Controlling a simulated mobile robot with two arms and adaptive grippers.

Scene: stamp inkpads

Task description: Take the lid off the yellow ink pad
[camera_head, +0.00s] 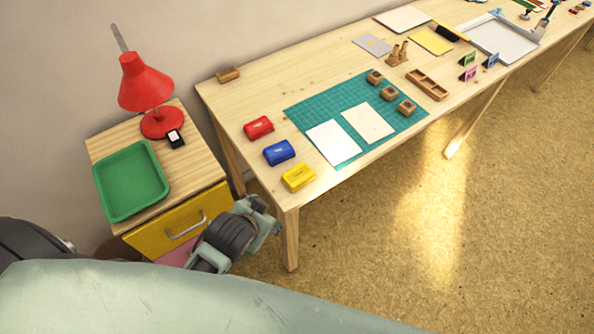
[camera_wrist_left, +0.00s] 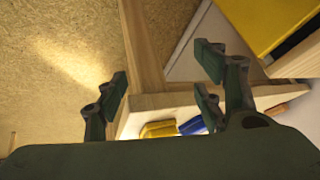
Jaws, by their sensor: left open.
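The yellow ink pad (camera_head: 298,177) sits on the near left corner of the wooden table, with its lid on. It also shows in the left wrist view (camera_wrist_left: 158,130), beyond my fingers. The blue ink pad (camera_head: 279,152) and the red ink pad (camera_head: 258,127) stand in a row behind it, both closed. My left gripper (camera_head: 264,216) is open and empty, off the table's near left edge, to the lower left of the yellow pad and apart from it. In the left wrist view my spread fingers (camera_wrist_left: 160,95) hold nothing. My right gripper is not in view.
A nightstand with a yellow drawer (camera_head: 182,226), a green tray (camera_head: 131,181) and a red lamp (camera_head: 146,86) stands at the left. A green cutting mat (camera_head: 330,102) with two white cards lies right of the pads. The table's corner leg (camera_head: 290,238) is near my left gripper.

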